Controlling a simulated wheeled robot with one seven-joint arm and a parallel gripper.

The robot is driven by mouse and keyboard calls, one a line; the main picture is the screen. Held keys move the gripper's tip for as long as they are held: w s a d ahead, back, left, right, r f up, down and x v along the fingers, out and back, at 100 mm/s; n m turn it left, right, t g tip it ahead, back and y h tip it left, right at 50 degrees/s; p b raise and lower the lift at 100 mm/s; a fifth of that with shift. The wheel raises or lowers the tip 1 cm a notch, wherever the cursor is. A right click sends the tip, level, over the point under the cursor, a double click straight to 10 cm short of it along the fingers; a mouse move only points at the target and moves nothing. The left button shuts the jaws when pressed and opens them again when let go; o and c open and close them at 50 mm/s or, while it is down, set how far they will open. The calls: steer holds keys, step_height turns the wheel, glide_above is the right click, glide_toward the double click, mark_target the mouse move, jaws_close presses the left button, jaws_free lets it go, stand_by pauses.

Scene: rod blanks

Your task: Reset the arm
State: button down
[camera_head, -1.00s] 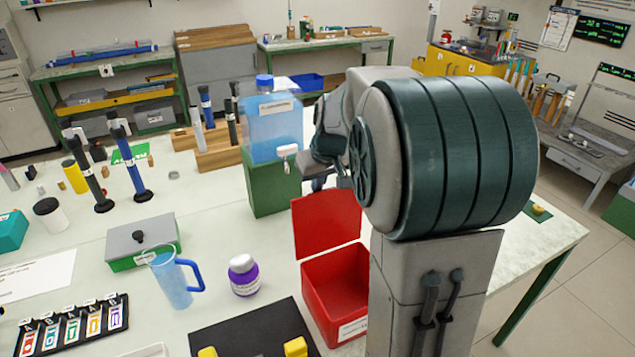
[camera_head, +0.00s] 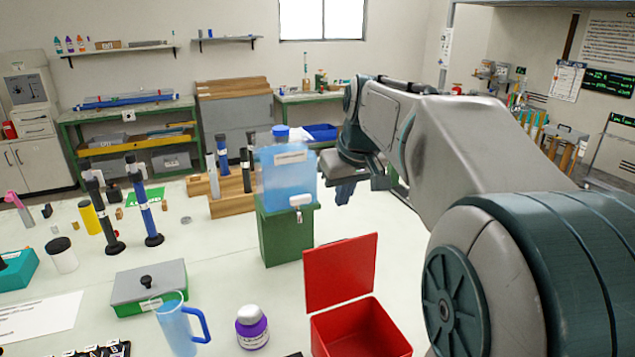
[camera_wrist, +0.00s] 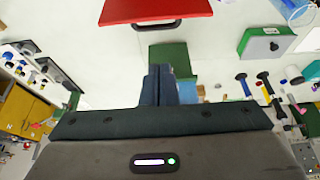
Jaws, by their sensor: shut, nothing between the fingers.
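My gripper (camera_head: 345,192) hangs from the wrist of my raised arm, just right of the blue water tank in the head view. In the wrist view, its two dark fingers (camera_wrist: 158,86) lie together, with nothing between them. The arm reaches in from the right side of the head view, its forearm above the table. The gripper shows apart from the tank in the head view; the exact gap cannot be told.
A blue tank (camera_head: 285,180) stands on a green block (camera_head: 283,236). An open red box (camera_head: 390,338) is nearer, with a purple-white jar (camera_head: 252,328), blue jug (camera_head: 178,326) and grey-lidded green box (camera_head: 140,290) to its left. Upright rods stand in holders behind.

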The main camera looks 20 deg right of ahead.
steer(key=s+a+f, duration=0.4)
steer(key=s+f, duration=0.3)
steer(key=s, duration=0.2)
steer(key=s+a+f+g, duration=0.1)
steer(key=s+a+f, duration=0.3)
steer(key=s+f, duration=0.4)
steer(key=shift+s+a+f+m, duration=0.2)
steer(key=shift+s+a+m, duration=0.2)
steer(key=shift+s, duration=0.8)
steer(key=shift+d, duration=0.1)
